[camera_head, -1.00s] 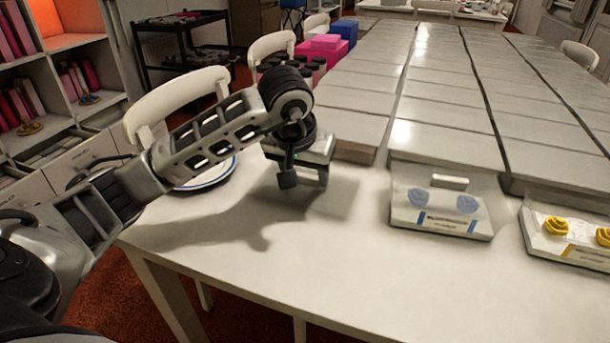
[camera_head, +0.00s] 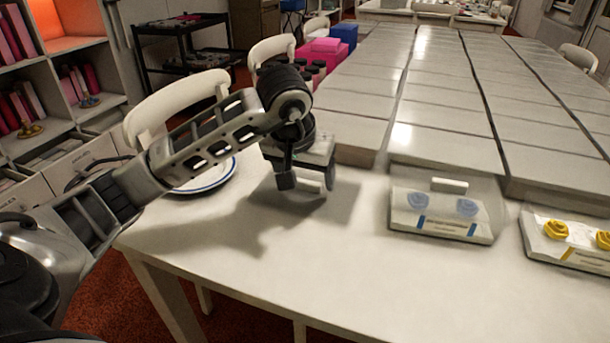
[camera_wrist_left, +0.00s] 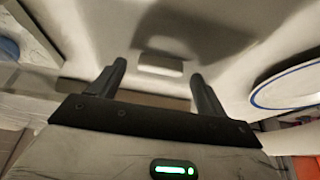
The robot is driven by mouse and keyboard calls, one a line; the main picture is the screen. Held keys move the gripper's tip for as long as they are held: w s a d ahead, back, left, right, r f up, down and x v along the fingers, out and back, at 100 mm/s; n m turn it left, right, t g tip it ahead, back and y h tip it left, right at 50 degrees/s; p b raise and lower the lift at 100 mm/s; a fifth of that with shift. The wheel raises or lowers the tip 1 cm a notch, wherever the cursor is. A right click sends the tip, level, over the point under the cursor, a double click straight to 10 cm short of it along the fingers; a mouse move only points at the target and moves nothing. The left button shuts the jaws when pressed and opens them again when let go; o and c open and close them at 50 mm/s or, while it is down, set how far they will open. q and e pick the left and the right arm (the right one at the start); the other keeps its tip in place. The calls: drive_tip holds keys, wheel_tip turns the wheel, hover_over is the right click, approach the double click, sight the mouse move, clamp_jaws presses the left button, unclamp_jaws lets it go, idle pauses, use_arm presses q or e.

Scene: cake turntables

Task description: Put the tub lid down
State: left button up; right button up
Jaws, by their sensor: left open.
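My left gripper (camera_head: 308,181) points down low over the near table, between the plate and the blue-marked tub. It also shows in the left wrist view (camera_wrist_left: 158,73), with its two fingers apart. A small white block (camera_wrist_left: 159,64), which looks like the tub lid's handle, lies between and just past the fingertips, with a gap on each side. The lid's clear sheet is hard to make out there. The blue-marked tub (camera_head: 440,225) stands to the right, with blue round pieces inside and a white handle (camera_head: 449,185) above them. My right gripper is out of view.
A white plate with a blue rim (camera_head: 212,184) lies left of the gripper and shows in the wrist view (camera_wrist_left: 290,85). A tub with yellow pieces (camera_head: 565,247) stands at far right. Grey panels (camera_head: 440,130) cover the table behind. The front of the table (camera_head: 340,270) is clear.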

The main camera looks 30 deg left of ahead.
use_arm(q)
drive_tip(key=a+p+v, duration=0.1)
drive_tip(key=v, duration=0.9)
drive_tip(key=shift+s+d+r+p, duration=0.3)
drive_tip(key=shift+d+r+p, duration=0.05)
drive_tip(key=shift+d, duration=0.15)
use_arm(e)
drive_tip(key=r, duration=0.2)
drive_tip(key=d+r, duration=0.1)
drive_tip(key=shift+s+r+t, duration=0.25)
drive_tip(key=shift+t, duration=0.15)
